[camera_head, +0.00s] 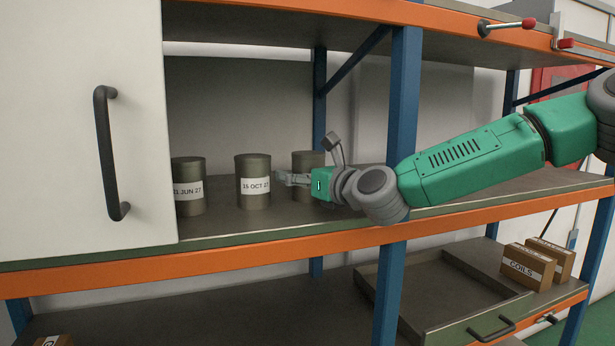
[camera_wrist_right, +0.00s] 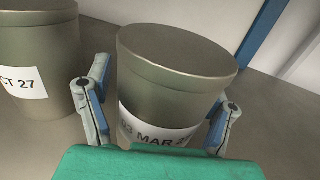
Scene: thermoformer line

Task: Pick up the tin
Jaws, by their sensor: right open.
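Three olive-grey tins stand upright in a row on the middle shelf. The left tin (camera_head: 188,170) reads "JUN 27", with its left part hidden by the white door. The middle tin (camera_head: 253,168) reads "15 OCT 27"; part of it shows at the left of the wrist view (camera_wrist_right: 38,50). The right tin (camera_head: 306,161) is partly hidden behind my right gripper (camera_head: 295,179). In the wrist view this tin (camera_wrist_right: 175,75) reads "MAR" and sits between the open fingers of my right gripper (camera_wrist_right: 158,110). I cannot tell whether the fingers touch it. My left gripper is not in view.
The white door (camera_head: 60,130) with a black handle covers the shelf's left side. A blue post (camera_head: 402,100) stands beside my right arm. Below are a tray (camera_head: 365,285) and two cardboard boxes (camera_head: 527,267). The shelf (camera_head: 225,230) has bare room in front of the tins.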

